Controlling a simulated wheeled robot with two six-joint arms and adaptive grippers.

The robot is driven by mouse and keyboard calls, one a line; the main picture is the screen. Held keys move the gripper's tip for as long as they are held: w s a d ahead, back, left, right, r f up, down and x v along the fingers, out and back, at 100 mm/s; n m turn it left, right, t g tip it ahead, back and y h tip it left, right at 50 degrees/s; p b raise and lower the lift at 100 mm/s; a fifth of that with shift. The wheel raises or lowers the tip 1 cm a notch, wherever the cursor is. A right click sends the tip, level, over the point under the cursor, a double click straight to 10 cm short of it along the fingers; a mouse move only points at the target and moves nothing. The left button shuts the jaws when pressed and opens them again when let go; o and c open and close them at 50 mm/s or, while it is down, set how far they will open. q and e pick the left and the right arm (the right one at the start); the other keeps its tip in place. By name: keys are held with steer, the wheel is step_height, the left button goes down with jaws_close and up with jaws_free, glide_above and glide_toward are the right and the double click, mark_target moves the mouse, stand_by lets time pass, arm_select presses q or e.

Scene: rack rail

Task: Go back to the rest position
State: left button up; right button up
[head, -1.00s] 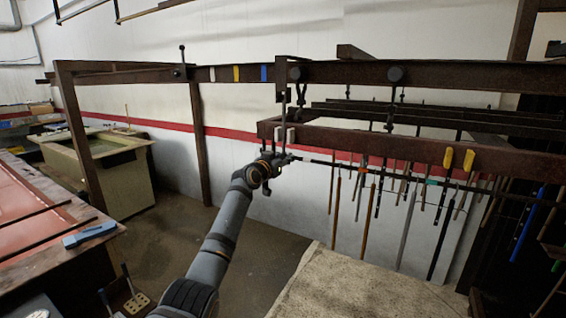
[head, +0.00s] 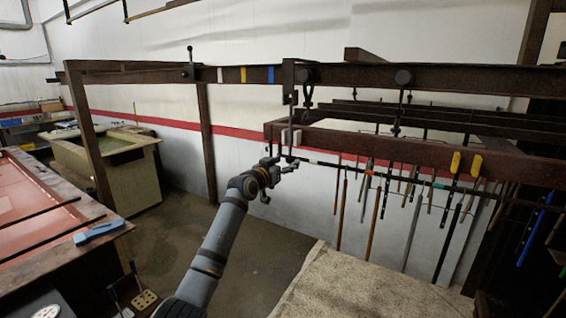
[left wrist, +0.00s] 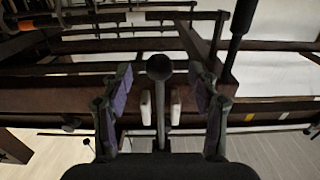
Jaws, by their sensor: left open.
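My left gripper (head: 284,167) is at the end of my left arm, below the near end of the lower brown beam. It is open. In the left wrist view, its two fingers (left wrist: 158,112) stand apart on either side of a dark rod with a round knob (left wrist: 158,67). The rod lies between the fingers in the picture, with gaps on both sides. I cannot tell how far in front of them it is. Two pale blocks (left wrist: 174,107) sit beside the rod. They also show on the beam end in the head view (head: 291,137). My right gripper is not in view.
The upper rail (head: 350,76) has white, yellow and blue marks and an upright lever (head: 190,62). Long-handled tools (head: 376,218) hang at the right, above a pale platform (head: 360,285). A red-topped table (head: 35,205) stands at the left. Floor (head: 170,230) is open between.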

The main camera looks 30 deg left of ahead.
arm_select(q)
steer(key=shift+s+a, duration=0.1)
steer(key=shift+s, duration=1.3)
steer(key=shift+w, duration=0.1)
